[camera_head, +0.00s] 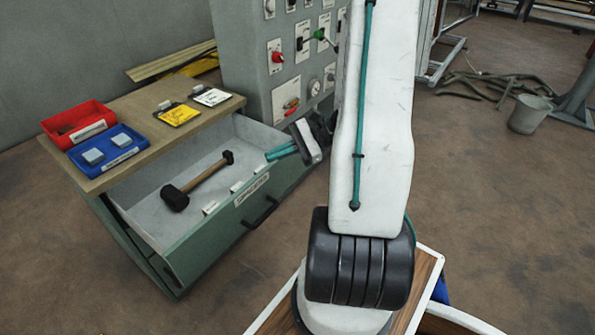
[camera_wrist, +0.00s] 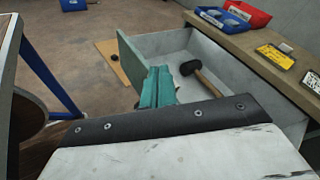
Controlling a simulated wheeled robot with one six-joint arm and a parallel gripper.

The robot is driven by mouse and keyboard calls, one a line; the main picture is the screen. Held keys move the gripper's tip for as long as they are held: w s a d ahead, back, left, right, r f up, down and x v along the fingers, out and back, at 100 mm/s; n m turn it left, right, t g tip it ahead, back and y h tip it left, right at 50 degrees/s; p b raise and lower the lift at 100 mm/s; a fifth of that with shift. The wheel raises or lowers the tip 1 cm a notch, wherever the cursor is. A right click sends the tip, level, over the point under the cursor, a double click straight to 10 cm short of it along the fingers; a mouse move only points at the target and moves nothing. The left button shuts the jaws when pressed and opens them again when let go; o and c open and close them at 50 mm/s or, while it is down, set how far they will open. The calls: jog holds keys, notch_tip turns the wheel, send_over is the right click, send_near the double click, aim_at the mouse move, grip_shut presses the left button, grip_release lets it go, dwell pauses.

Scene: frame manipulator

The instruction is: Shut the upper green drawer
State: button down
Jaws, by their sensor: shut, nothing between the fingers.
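The upper green drawer (camera_head: 237,215) is pulled far out of the green cabinet in the head view, with a dark handle (camera_head: 262,211) and a label on its front. It also shows in the wrist view (camera_wrist: 137,68). A mallet with a black head and wooden handle (camera_head: 197,182) lies inside it. My gripper (camera_head: 272,154) has teal fingers and is shut and empty. In the head view it appears over the drawer's right front part. In the wrist view its fingers (camera_wrist: 158,84) overlap the drawer; I cannot tell whether they touch it.
A grey control panel (camera_head: 250,70) with knobs stands behind the drawer. A bucket (camera_head: 530,114) is far right.

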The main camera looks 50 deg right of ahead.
jog(key=s+d+f+m+t+h, duration=0.45)
jog(key=d+f+m+t, duration=0.25)
jog(key=d+f+m, duration=0.25)
jog(key=m+t+h, duration=0.3)
jog(key=m+h, duration=0.3)
jog(key=h, duration=0.2)
send_near(292, 167)
jog(key=shift+y, duration=0.25)
jog(key=w, duration=0.6)
jog(key=shift+w, duration=0.4)
jog(key=shift+w, duration=0.1)
